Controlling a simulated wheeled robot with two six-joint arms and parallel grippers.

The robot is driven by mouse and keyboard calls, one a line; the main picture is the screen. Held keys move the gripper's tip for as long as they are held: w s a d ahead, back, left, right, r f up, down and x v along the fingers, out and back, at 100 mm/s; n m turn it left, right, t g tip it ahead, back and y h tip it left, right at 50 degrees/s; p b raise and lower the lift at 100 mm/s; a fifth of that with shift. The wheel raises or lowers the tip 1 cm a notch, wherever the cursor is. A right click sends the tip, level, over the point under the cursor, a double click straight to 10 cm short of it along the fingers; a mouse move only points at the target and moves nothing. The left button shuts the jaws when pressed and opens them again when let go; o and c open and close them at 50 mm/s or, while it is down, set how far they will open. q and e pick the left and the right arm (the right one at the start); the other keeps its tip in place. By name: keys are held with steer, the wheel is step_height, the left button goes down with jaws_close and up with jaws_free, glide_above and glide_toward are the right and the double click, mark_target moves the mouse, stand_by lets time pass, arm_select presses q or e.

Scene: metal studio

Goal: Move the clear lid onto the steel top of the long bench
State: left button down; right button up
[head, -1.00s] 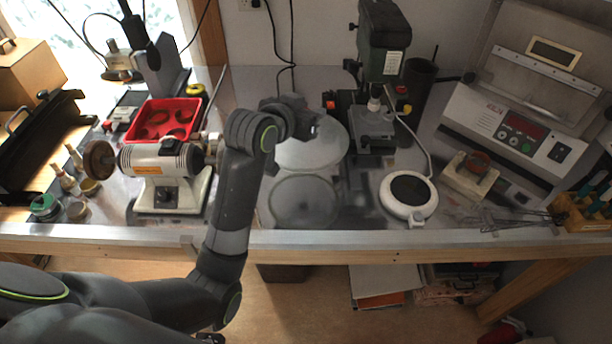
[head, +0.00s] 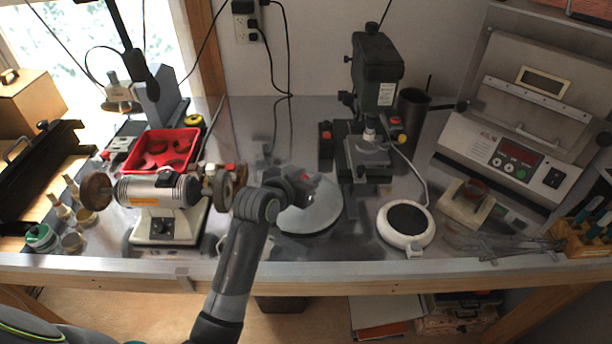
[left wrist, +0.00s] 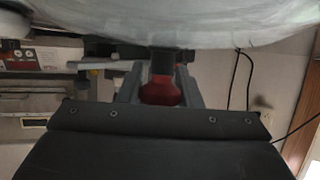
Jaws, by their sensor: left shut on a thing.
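The clear lid (head: 318,214) is a round, translucent disc over the middle of the long bench's steel top (head: 250,125). My left gripper (head: 306,184) is above the lid's middle. In the left wrist view, the gripper (left wrist: 160,85) is shut on the lid's red knob (left wrist: 160,92), and the pale lid (left wrist: 200,25) fills the top of the picture. The lid looks about level and close to the steel. A dark shadow or reflection shows under its near edge. I cannot tell whether it touches. My right gripper is not in view.
A bench grinder (head: 160,190) and a red tray (head: 163,150) stand left of the lid. A drill press (head: 375,100) stands behind right, and a white round device (head: 405,240) stands to the right. A sealing machine (head: 520,155) is at far right. Bare steel shows behind the lid.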

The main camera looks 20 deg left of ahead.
arm_select(q)
steer(key=shift+f, duration=0.15)
steer(key=c, duration=1)
jaws_free()
steer(key=shift+c, duration=0.2)
steer(key=shift+r, duration=0.2)
steer(key=v, duration=1.1)
steer(key=shift+s+r, duration=0.25)
steer(key=shift+s, duration=0.2)
steer(key=shift+r, duration=0.1)
